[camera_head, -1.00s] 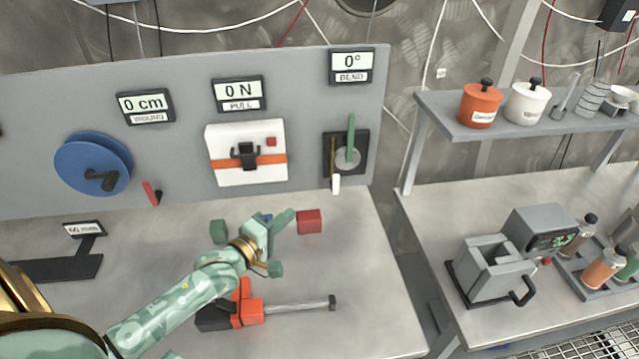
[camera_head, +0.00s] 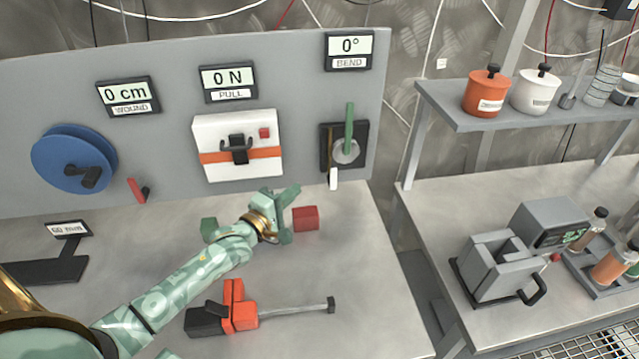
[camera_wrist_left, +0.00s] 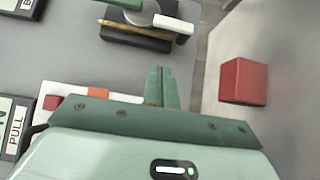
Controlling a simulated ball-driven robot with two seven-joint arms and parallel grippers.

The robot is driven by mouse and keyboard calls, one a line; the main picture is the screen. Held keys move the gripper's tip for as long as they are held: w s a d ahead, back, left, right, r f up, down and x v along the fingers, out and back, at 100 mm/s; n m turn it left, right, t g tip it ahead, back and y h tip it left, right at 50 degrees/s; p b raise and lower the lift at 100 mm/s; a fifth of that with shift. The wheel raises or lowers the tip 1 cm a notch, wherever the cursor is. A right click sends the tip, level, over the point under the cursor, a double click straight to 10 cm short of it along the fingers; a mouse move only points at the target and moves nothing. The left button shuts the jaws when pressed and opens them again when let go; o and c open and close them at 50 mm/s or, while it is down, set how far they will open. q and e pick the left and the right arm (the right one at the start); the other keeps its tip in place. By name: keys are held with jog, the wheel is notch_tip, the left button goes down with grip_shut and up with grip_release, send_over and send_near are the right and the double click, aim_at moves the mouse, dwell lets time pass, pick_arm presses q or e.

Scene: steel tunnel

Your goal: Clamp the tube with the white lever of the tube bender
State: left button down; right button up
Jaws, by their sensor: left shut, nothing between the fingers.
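The tube bender (camera_head: 329,148) is mounted on the grey upright panel below the BEND display, which reads 0°. Its green handle (camera_head: 350,125) points up, and its white lever (camera_head: 333,179) hangs down at its lower edge. A thin brass-coloured tube (camera_head: 331,145) stands along its left side. In the left wrist view the white lever (camera_wrist_left: 173,23) lies at the top, beyond my fingertips. My left gripper (camera_head: 292,192) is shut and empty, below and left of the lever and apart from it; its fingers also show in the left wrist view (camera_wrist_left: 161,75).
A red block (camera_head: 305,218) and a green block (camera_head: 209,229) lie on the table near my left gripper. An orange and black clamp tool (camera_head: 232,310) lies in front. The panel also carries a blue reel (camera_head: 73,158) and a white box (camera_head: 222,132).

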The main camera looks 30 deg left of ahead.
aim_at(332, 175)
pick_arm(q)
jog(key=w+d+b, duration=0.1)
jog(key=w+d, duration=0.2)
jog(key=w, duration=0.3)
jog(key=shift+w+d, duration=0.4)
